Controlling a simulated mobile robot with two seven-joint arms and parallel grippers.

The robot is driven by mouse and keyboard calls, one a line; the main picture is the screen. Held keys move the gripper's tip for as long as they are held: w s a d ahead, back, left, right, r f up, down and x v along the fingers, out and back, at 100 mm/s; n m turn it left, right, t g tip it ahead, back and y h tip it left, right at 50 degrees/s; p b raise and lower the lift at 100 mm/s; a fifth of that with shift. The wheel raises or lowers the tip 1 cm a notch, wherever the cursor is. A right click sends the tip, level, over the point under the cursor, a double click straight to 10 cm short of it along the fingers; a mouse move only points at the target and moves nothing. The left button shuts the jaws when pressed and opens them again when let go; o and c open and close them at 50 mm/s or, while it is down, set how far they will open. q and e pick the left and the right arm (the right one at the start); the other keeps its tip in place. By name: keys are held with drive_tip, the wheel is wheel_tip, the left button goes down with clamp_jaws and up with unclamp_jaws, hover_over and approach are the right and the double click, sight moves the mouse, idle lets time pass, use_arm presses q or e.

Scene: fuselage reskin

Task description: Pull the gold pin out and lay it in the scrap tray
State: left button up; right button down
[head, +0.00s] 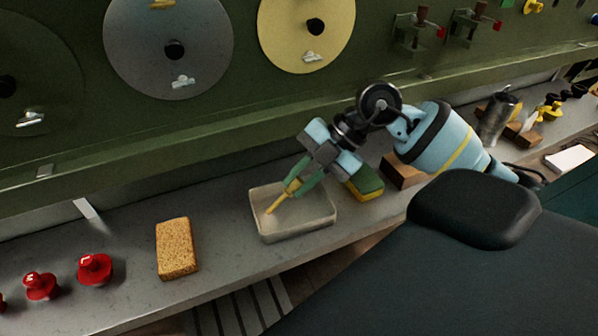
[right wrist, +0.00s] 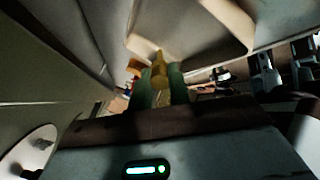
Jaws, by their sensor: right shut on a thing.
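My right gripper (head: 298,184) is shut on the gold pin (head: 276,204), a slim yellow rod that slants down to the left from the green fingers. The pin's lower end is over the inside of the scrap tray (head: 298,233), a shallow beige tray on the grey bench. I cannot tell whether the tip touches the tray floor. In the right wrist view the pin (right wrist: 159,70) shows between the green fingertips (right wrist: 160,88), with the pale tray (right wrist: 195,22) beyond. My left gripper is not in view.
A tan sponge-like block (head: 177,248) and red knobbed parts (head: 94,269) lie on the bench left of the tray. A green and yellow sponge (head: 366,183) and a brown block (head: 402,171) stand close right of it. The green panel (head: 230,120) rises behind.

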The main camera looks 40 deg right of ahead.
drive_tip(key=shift+f, duration=0.1)
drive_tip(key=c, duration=1.2)
unclamp_jaws()
drive_tip(key=shift+c, duration=0.2)
drive_tip(key=v, duration=0.7)
drive_tip(key=shift+d+r, duration=0.3)
drive_tip(key=shift+s, duration=0.1)
